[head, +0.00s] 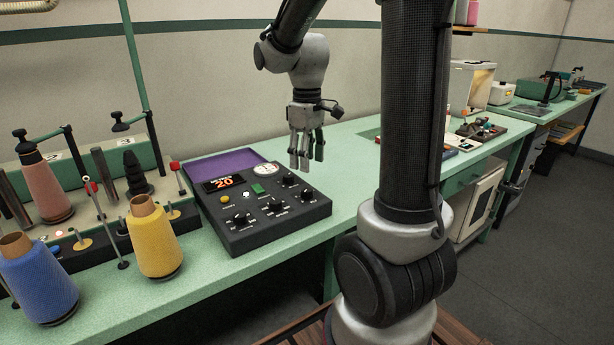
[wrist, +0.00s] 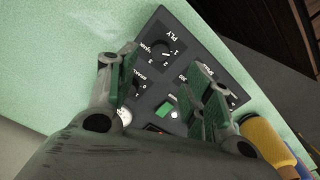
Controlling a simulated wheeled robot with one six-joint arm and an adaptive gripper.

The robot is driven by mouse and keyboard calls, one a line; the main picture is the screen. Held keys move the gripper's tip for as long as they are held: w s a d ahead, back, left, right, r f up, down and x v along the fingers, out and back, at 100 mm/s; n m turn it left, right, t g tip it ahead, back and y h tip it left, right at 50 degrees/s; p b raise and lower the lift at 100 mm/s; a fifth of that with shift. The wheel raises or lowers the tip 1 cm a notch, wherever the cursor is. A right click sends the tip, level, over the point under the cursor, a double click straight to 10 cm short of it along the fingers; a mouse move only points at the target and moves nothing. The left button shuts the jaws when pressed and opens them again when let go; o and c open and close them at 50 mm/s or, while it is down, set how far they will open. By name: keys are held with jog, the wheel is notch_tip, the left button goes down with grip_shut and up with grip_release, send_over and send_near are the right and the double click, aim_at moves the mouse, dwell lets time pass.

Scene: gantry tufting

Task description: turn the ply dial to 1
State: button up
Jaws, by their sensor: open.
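The ply dial (head: 307,194) is a small black knob at the front right of the dark control box (head: 262,238). In the wrist view, the ply dial (wrist: 163,52) shows under its white PLY label, with small numbers around it. I cannot tell which number its pointer marks. My gripper (head: 307,163) hangs fingers down above the back right of the box, apart from the dial. In the wrist view, the gripper (wrist: 163,75) is open and empty, and the dial lies beyond the gap between its fingertips. Its right fingers hide part of the panel.
Other black knobs (head: 240,220), a green button (head: 257,189) and a lit display (head: 222,184) share the panel. A yellow yarn cone (head: 154,240) and a blue one (head: 38,280) stand to the left. The green bench (head: 345,182) is clear right of the box.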

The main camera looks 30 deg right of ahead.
jog(key=shift+r, duration=1.7)
jog(key=s+a+r+m+t, duration=0.1)
jog(key=s+r+m+t, duration=0.1)
jog(key=s, duration=0.6)
jog(key=s+a+r+m+t, duration=0.1)
jog(key=s+a+m+t, duration=0.1)
jog(key=s, duration=0.6)
jog(key=shift+s+r+m, duration=0.3)
jog(key=shift+r+m, duration=0.05)
jog(key=shift+m, duration=0.15)
